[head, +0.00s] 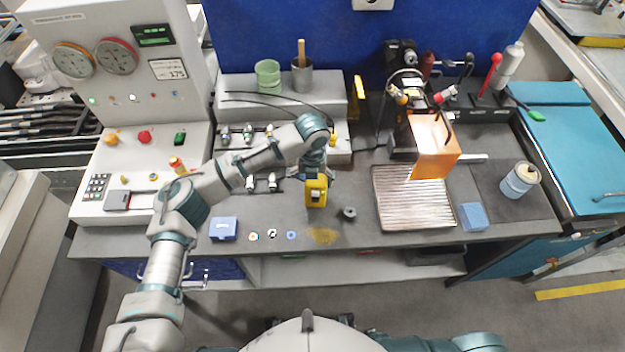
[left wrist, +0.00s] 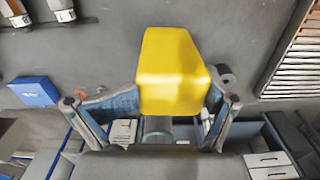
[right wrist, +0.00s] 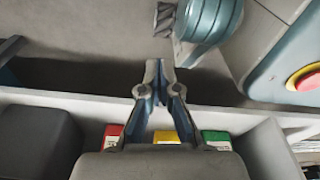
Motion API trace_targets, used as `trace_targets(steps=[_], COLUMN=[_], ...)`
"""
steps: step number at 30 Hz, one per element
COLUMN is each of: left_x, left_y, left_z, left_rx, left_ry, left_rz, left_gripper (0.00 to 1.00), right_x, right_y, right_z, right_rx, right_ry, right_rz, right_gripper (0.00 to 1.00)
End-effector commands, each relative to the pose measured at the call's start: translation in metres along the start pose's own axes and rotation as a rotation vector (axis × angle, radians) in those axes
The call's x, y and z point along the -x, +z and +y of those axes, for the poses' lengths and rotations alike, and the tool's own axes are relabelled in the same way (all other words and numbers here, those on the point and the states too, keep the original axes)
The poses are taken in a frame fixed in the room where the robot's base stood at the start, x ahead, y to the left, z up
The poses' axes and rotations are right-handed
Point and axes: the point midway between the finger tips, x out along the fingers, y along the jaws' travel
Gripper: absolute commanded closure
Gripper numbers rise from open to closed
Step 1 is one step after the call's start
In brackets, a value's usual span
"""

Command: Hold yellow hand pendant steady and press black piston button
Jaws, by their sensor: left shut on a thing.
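The yellow hand pendant (head: 316,191) is upright in my left gripper (head: 314,172), above the front middle of the bench. In the left wrist view the yellow pendant (left wrist: 173,72) fills the space between the two fingers of my left gripper (left wrist: 165,100), which is shut on it. A small black round piece (head: 349,213), possibly the piston button, stands on the bench just right of the pendant. It also shows as a dark cylinder (left wrist: 226,80) in the left wrist view. My right gripper (right wrist: 158,68) is shut and empty; the head view does not show it.
A blue box (head: 223,229) and several small rings lie to the left on the bench. A ribbed metal plate (head: 414,198) lies to the right, below an orange guard (head: 434,147). In the right wrist view, red, yellow and green bins (right wrist: 165,137) sit below a ledge.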

Motion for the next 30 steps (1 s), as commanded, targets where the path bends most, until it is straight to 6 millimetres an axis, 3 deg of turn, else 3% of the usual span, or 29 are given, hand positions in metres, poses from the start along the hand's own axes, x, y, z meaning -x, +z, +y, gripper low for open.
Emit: trace_targets(steps=[5,8,12,18,24,30], left_x=[-0.002,-0.002,-0.003,-0.003,-0.003,-0.003], left_y=[-0.001,-0.001,-0.001,-0.001,-0.001,-0.001], left_z=[0.001,0.001,0.001,0.001,0.001,0.001], left_rx=[0.001,0.001,0.001,0.001,0.001,0.001], left_ry=[0.004,0.004,0.004,0.004,0.004,0.004], left_rz=[0.004,0.004,0.004,0.004,0.004,0.004], left_gripper=[0.7,0.7,0.7,0.7,0.7,0.7], right_x=[0.028,0.056,0.105,0.189,0.284,0.383], right_y=[-0.064,-0.109,-0.164,-0.224,-0.258,-0.268], right_z=[-0.007,-0.019,-0.041,-0.079,-0.121,-0.159], right_rx=[-0.003,-0.004,-0.003,0.012,0.036,0.067], right_ry=[-0.032,-0.069,-0.139,-0.261,-0.409,-0.569], right_rz=[0.127,0.223,0.35,0.517,0.662,0.783], right_gripper=[1.0,1.0,1.0,1.0,1.0,1.0])
